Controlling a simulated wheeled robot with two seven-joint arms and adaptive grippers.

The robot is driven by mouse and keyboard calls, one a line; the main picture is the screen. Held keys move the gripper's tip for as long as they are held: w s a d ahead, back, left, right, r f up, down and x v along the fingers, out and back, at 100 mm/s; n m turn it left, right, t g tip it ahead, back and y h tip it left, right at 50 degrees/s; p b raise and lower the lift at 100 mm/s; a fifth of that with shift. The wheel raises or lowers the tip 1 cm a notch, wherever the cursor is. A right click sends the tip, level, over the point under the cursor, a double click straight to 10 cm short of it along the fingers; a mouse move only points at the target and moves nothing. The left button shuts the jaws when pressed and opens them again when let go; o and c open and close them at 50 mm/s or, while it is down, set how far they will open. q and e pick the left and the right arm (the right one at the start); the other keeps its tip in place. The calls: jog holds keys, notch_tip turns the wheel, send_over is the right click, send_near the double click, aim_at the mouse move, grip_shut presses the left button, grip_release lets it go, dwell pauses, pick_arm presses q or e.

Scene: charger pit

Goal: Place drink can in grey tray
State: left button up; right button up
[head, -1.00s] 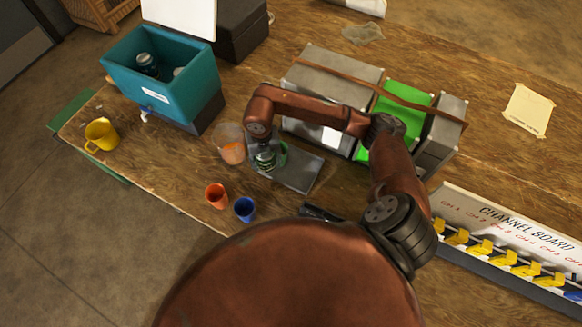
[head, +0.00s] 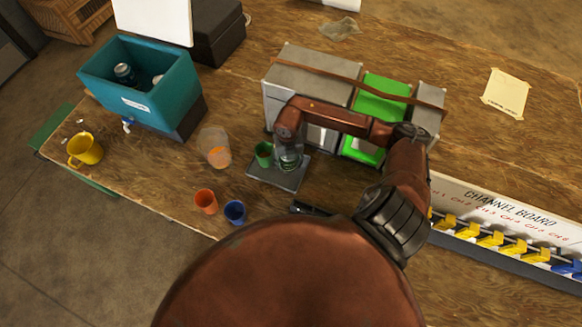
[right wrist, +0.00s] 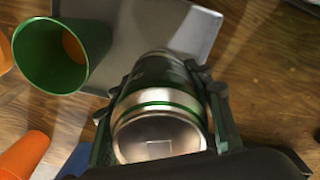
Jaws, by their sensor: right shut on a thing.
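A silver and dark green drink can (right wrist: 160,127) is between the fingers of my right gripper (right wrist: 160,112), which is shut on it. In the head view the right gripper (head: 289,160) with the can is over the right part of the grey tray (head: 272,178). I cannot tell whether the can touches the tray. The tray also shows behind the can in the right wrist view (right wrist: 195,30). A green cup (head: 263,154) stands at the tray's left back part, to the left of the can. My left gripper is not in view.
A clear cup with orange contents (head: 215,148) stands left of the tray. An orange cup (head: 205,202) and a blue cup (head: 235,212) stand in front. Grey and green boxes (head: 310,80) stand behind. A teal bin (head: 150,95) and yellow mug (head: 85,149) are farther left.

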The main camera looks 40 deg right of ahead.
aim_at(291, 168)
jog(key=shift+s+d+f, duration=0.1)
jog(key=shift+d+f, duration=0.3)
jog(key=shift+f, duration=1.65)
jog(key=shift+f, duration=0.15)
jog(key=o, duration=1.2)
notch_tip(291, 168, up, 12)
jog(key=shift+r, duration=0.15)
